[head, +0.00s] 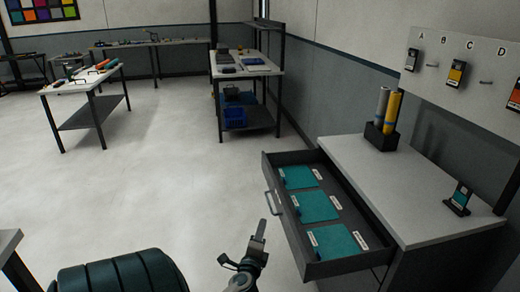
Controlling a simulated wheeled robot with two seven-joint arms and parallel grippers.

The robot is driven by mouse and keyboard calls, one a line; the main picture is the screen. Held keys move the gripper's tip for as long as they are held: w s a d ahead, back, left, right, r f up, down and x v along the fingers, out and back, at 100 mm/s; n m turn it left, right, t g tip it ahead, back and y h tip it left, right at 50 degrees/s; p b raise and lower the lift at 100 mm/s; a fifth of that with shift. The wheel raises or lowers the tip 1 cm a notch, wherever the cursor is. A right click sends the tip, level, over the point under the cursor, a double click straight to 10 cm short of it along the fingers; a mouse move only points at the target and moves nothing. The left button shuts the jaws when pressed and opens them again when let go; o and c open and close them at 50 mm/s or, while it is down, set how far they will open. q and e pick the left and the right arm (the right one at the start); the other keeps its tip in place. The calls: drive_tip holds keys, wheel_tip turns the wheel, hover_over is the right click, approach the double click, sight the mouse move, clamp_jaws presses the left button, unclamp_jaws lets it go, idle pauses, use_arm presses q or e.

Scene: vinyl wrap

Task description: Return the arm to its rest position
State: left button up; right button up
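My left gripper (259,238) is at the bottom centre, in free air left of the open drawer's front. It looks narrow from this angle and I cannot tell whether its fingers are open or shut. I see nothing held in it. My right gripper is not in view. The open drawer (350,213) holds three teal sheets, a far one (299,177), a middle one (316,207) and a near one (334,242), with white labels beside them. The drawer handle (272,203) is just beyond my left gripper and looks apart from it.
A lettered panel (465,45) hangs behind. A white table (85,81) and shelf bench (246,66) stand farther back. Open floor (165,165) lies left.

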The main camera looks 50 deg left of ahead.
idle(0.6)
use_arm(q)
drive_tip(key=shift+f, duration=0.1)
drive_tip(key=s+d+f+n+g+h, duration=0.15)
drive_tip(key=s+d+f+h, duration=0.35)
drive_tip(key=f, duration=0.7)
drive_tip(key=s+d+f+n+g, duration=0.1)
drive_tip(key=s+d+f+g, duration=0.1)
drive_tip(key=d+f, duration=0.75)
drive_tip(key=s+d+f+n+g+h, duration=0.1)
drive_tip(key=s+d+f+g+h, duration=0.2)
drive_tip(key=f, duration=1.2)
drive_tip(key=s+d+f+n+g+h, duration=0.1)
drive_tip(key=s+d+f, duration=0.4)
drive_tip(key=s, duration=0.5)
drive_tip(key=s+d+f+n+g+h, duration=0.1)
drive_tip(key=s+d+f+n+g, duration=0.1)
drive_tip(key=s+d+f, duration=0.4)
drive_tip(key=s+d+f+n+g+h, duration=0.1)
drive_tip(key=s+d+f, duration=0.4)
drive_tip(key=s, duration=1)
drive_tip(key=shift+s+d+f+n+g+h, duration=0.2)
drive_tip(key=shift+d+f+n+g+h, duration=0.2)
drive_tip(key=shift+d+n, duration=0.4)
